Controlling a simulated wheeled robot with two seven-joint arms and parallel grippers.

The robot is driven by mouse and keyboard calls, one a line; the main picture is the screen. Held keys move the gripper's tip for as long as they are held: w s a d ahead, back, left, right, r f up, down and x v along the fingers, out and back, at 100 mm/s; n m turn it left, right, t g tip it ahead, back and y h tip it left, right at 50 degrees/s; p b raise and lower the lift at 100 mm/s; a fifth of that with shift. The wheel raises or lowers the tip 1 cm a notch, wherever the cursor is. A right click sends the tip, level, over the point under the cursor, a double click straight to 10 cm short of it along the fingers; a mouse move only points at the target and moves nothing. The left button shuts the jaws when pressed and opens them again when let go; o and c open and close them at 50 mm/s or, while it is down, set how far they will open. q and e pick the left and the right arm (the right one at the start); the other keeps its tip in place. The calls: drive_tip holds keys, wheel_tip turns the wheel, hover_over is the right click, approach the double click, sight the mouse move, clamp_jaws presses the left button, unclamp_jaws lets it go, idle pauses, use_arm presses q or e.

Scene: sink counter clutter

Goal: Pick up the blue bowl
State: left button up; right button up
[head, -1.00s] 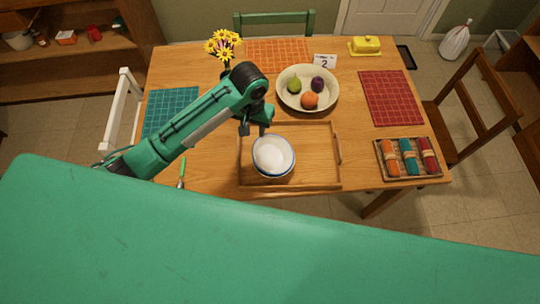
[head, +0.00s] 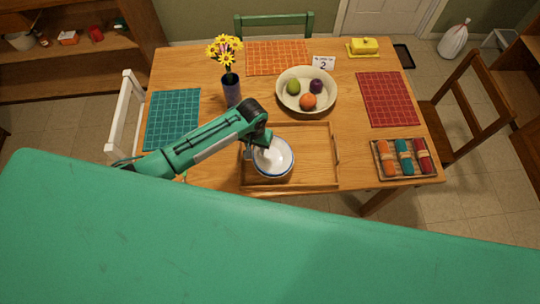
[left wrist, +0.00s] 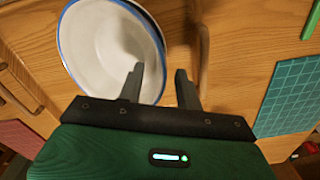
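The bowl (head: 277,158) is white inside with a blue rim and stands upright on the wooden tray (head: 318,180). In the left wrist view the bowl (left wrist: 100,40) fills the upper left. My left gripper (head: 257,154) is at the bowl's left rim. In the left wrist view the gripper (left wrist: 160,70) is open, with one finger over the bowl's inside and the other outside it. The rim passes between the fingers; I cannot tell whether either touches it. My right gripper is not in view.
A cream bowl of fruit (head: 292,100) stands behind the tray. A flower vase (head: 231,92) stands behind my left arm. Rolled napkins (head: 404,156) lie in a holder at the right. The tray's right half is clear.

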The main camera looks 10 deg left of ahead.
use_arm(q)
clamp_jaws()
drive_tip(key=shift+s+a+f, duration=0.1)
drive_tip(key=shift+s+a, duration=0.05)
idle(1.3)
